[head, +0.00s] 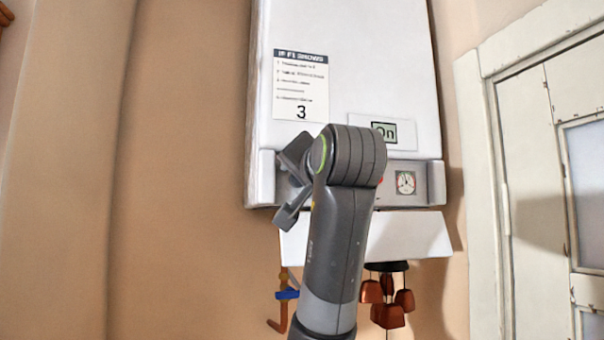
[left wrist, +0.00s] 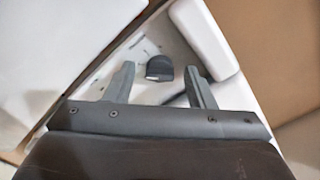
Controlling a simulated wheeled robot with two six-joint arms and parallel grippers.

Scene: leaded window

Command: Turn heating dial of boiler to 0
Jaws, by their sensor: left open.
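The white boiler (head: 365,70) hangs on the wall, with a grey control panel along its lower front. My left gripper (head: 287,184) is at the left end of this panel, and my arm hides much of the panel in the head view. In the left wrist view, a dark dial (left wrist: 159,68) with a pale mark on its near edge sits between the fingertips of my open left gripper (left wrist: 159,74). I cannot tell whether the fingers touch it. Printed marks lie around the dial, but its setting is unreadable. My right gripper is out of view.
A label (head: 301,85) shows a large 3, and a plate (head: 383,131) reads "On", partly covered by my arm. A round gauge (head: 406,182) is at the panel's right. Brown hanging pieces (head: 388,312) and a pipe (head: 278,322) are below. A white door frame (head: 497,170) stands right.

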